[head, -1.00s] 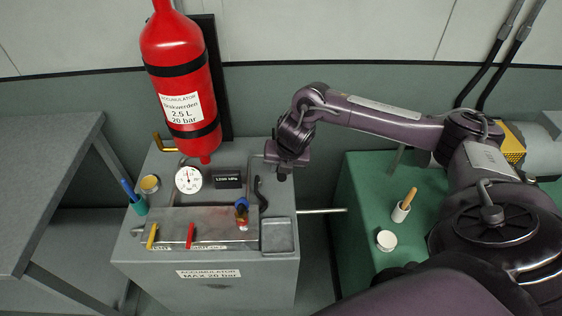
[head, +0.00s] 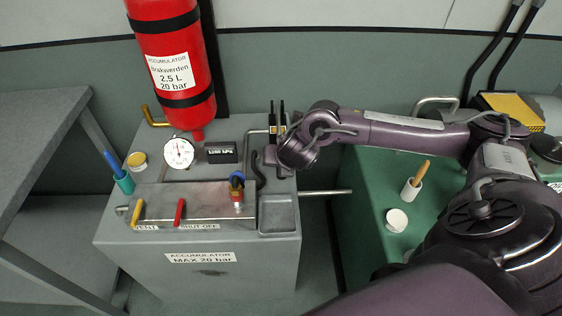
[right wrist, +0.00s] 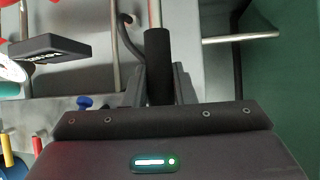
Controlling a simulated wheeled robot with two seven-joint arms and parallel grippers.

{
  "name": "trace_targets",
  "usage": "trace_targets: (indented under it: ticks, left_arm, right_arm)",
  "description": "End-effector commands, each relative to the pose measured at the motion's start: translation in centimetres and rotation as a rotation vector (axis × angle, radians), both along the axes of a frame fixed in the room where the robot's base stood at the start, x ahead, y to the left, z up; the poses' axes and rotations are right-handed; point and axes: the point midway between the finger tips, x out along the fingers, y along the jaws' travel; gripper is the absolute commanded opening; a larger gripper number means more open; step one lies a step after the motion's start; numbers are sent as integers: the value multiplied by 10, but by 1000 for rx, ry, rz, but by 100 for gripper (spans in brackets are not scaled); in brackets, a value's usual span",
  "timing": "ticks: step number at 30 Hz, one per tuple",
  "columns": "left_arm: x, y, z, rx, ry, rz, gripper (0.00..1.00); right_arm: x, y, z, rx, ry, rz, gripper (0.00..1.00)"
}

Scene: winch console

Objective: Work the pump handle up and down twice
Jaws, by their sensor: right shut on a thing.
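The pump handle shows in the right wrist view as a metal rod with a black grip (right wrist: 158,60). My right gripper (right wrist: 158,84) is shut on this black grip, one finger on each side. In the head view my right gripper (head: 277,106) stands at the back right of the grey console (head: 235,270), fingers pointing up and away. The handle is hard to make out there between the fingers. My left gripper is in neither current view.
A red accumulator cylinder (head: 174,50) stands behind the console. The console carries a gauge (head: 179,153), a black display (head: 220,152), a yellow lever (head: 138,211) and a red lever (head: 179,212). A green cabinet (head: 365,220) stands to the right.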

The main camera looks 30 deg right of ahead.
Motion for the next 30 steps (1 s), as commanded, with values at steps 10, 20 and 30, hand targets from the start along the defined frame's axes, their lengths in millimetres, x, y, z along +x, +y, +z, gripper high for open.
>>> trace_targets:
  ticks: [10,20,30]
  left_arm:
    - [0,0,0,0,-1,0,39]
    - [1,0,1,0,-1,0,39]
    - [1,0,13,0,-1,0,39]
  right_arm:
    - [-1,0,-1,1,4,2,39]
    - [-1,0,1,0,2,1,45]
    - [-27,7,42,-1,1,4,45]
